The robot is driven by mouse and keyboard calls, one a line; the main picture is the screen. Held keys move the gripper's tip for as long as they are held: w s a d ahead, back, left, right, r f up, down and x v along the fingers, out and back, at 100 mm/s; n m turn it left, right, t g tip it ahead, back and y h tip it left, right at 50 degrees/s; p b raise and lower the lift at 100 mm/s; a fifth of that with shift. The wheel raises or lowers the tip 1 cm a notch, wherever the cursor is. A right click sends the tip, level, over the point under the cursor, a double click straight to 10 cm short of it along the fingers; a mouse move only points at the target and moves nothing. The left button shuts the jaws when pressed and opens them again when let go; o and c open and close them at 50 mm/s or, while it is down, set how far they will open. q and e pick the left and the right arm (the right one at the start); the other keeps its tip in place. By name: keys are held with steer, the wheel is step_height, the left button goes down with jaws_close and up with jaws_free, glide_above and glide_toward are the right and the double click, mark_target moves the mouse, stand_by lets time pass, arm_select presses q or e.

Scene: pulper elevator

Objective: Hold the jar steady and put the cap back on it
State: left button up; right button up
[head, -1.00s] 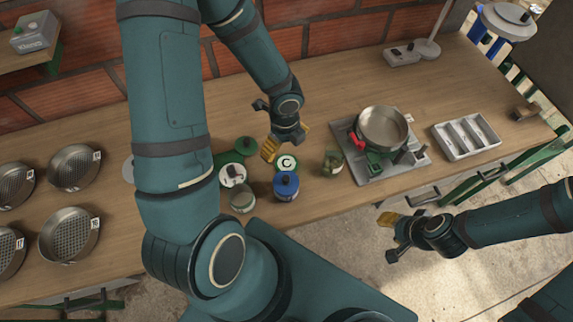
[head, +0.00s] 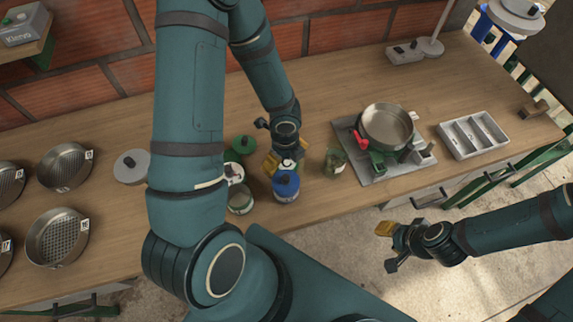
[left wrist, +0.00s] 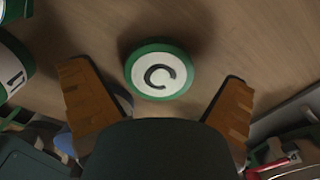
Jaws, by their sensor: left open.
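A round green-rimmed cap with a white face and black letter C (left wrist: 160,72) is between and beyond the yellow finger pads of my left gripper (left wrist: 158,108) in the left wrist view. The fingers are open and apart from it. In the head view my left gripper (head: 284,160) is over this cap and mostly hides it. A glass jar (head: 240,198) stands to its left, and a glass jar with greenish contents (head: 335,162) to its right. I cannot tell which jar the cap fits. My right gripper (head: 388,246) is open and empty off the table's front edge.
A blue-lidded jar (head: 286,186) stands just in front of my left gripper. A green lid (head: 240,147) and a white-topped container (head: 233,172) are close on its left. A pan (head: 387,126) and a grey divided tray (head: 473,135) are at right. Sieves (head: 57,235) are at left.

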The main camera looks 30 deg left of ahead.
mark_target(285, 162)
arm_select(q)
steer(key=shift+f, duration=0.55)
steer(key=c, duration=0.8)
steer(key=shift+o, duration=0.2)
step_height(285, 162, up, 9)
steer(key=p, duration=0.4)
steer(key=shift+f, duration=0.1)
steer(key=shift+r+p, duration=0.4)
steer(key=shift+r, duration=0.3)
